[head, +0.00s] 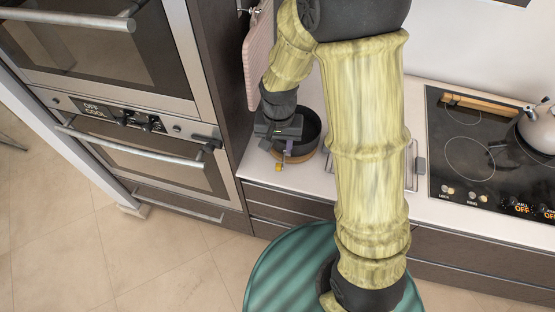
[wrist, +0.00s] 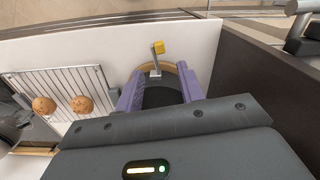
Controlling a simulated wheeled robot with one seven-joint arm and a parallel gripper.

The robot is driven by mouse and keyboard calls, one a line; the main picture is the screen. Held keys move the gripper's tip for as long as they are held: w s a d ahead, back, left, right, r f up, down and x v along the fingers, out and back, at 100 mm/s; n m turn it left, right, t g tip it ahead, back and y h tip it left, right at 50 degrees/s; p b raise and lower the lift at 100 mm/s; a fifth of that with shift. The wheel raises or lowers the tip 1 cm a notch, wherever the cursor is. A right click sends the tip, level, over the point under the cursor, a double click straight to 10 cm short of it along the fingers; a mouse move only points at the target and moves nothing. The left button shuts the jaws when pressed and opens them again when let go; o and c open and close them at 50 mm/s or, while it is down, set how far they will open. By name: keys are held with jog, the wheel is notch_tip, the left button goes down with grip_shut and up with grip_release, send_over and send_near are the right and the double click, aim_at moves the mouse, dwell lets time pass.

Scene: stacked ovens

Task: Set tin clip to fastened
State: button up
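A dark round tin (head: 309,124) stands on a round wooden board (head: 303,155) on the white counter beside the oven cabinet. Its clip looks to be the small grey lever with a yellow tip (head: 278,167), which sticks out at the near side of the tin. In the wrist view the yellow tip (wrist: 158,47) stands beyond the fingertips, on a grey stem. My gripper (head: 287,148) is over the tin, its purple fingers (wrist: 160,85) spread with a dark surface between them. I see nothing gripped. The gripper body hides much of the tin.
The oven cabinet's side panel (wrist: 242,70) rises close to the right of my gripper in the wrist view. A wire rack (wrist: 62,92) with two round buns lies to the left. A pink board (head: 258,55) hangs on the cabinet side. A hob (head: 490,150) with a kettle is further right.

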aim_at(279, 165)
notch_tip(279, 165, down, 8)
jog(key=shift+d+r+p, duration=0.1)
jog(key=shift+d+p, duration=0.05)
jog(key=shift+p, duration=0.3)
jog(key=shift+s+f, duration=0.1)
jog(key=shift+f, duration=0.25)
jog(key=c, duration=0.8)
grip_shut()
